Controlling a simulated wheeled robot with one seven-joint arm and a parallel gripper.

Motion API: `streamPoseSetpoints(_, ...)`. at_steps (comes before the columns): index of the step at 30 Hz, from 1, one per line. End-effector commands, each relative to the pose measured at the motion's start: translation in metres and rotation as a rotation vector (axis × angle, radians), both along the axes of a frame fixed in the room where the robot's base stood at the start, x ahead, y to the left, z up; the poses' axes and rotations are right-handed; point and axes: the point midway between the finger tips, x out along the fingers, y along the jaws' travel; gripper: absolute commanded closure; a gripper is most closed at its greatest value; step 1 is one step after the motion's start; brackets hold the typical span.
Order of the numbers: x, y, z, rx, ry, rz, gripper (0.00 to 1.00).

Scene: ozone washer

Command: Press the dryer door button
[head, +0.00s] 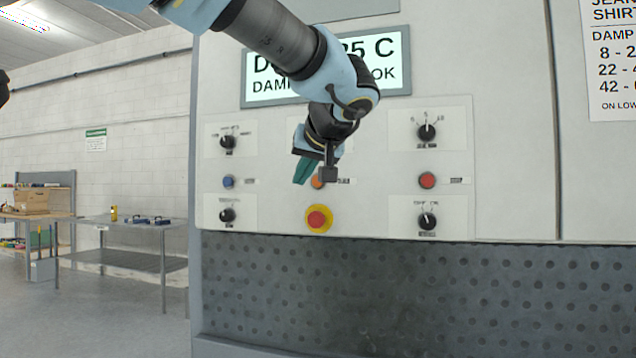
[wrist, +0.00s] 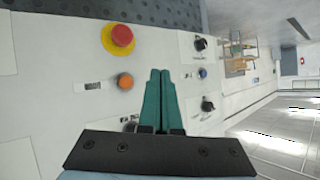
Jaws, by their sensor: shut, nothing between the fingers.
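The panel (head: 380,205) of the large grey machine carries a blue button (head: 228,181), an orange button (head: 316,183), a red button (head: 427,180) and a red emergency knob (head: 317,218) on a yellow ring. The labels are too small to read, so I cannot tell which is the door button. My gripper (head: 301,175) is shut and empty, its teal fingers just left of the orange button, which my wrist partly hides. In the wrist view the closed fingertips (wrist: 160,73) lie between the orange button (wrist: 125,81) and the blue button (wrist: 202,73). I see no contact.
Several black dials (head: 427,131) sit on the panel around the buttons. A display (head: 262,80) above is partly hidden by my arm. A perforated dark panel (head: 400,295) lies below. Work tables (head: 130,222) stand at the far left, with open floor before them.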

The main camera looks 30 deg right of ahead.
Motion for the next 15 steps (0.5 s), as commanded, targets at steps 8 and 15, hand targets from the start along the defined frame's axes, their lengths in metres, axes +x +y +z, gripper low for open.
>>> streamPoseSetpoints(8,0.013,-0.013,0.003,0.003,0.002,0.001,1.0)
streamPoseSetpoints(15,0.038,-0.035,0.004,0.004,0.003,0.001,1.0)
